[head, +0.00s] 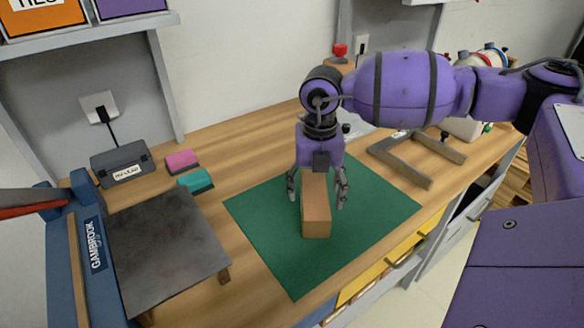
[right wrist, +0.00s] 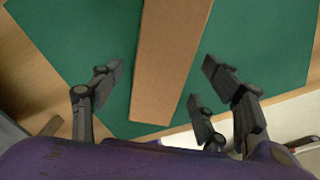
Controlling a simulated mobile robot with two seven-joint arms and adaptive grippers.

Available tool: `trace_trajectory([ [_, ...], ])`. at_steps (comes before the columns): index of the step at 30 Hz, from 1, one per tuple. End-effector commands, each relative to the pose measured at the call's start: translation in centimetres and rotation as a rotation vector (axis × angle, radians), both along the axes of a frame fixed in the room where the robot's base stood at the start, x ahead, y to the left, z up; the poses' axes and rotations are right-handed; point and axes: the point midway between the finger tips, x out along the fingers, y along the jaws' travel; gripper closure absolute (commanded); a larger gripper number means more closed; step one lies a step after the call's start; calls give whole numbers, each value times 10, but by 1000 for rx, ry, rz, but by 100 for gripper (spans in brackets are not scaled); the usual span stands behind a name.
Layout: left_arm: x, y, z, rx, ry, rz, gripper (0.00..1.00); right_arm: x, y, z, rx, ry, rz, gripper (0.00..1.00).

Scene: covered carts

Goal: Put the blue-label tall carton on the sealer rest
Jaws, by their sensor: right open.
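A plain brown tall carton (head: 316,215) is on the green mat (head: 262,227); no blue label shows on its visible faces. My right gripper (head: 318,190) is above the carton, pointing down, with its fingers on either side. In the right wrist view the carton (right wrist: 168,65) runs between the open fingers (right wrist: 160,80), with green mat showing in the gaps on both sides. A dark grey raised plate (head: 165,245) stands at left beside a blue piece marked GAMBROOK (head: 93,245); I cannot tell for sure that it is the sealer rest. My left gripper is not visible.
A grey labelled box (head: 120,165), a pink block (head: 181,160) and a teal block (head: 195,180) stand behind the plate. A red-and-dark piece (head: 30,203) enters at the left edge. Wood between plate and mat is clear.

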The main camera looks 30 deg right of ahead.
Motion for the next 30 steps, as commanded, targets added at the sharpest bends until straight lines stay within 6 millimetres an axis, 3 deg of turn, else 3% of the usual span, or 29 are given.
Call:
trace_trajectory([
  [5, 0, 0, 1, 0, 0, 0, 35, -1, 0, -20, 1, 3, -2, 31],
  [13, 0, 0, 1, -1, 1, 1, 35, -1, 0, -23, 0, 2, -1, 33],
  [24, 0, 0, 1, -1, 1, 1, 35, -1, 0, -23, 1, 2, -1, 79],
  [30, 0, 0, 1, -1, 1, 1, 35, -1, 0, -22, 1, 2, -1, 79],
])
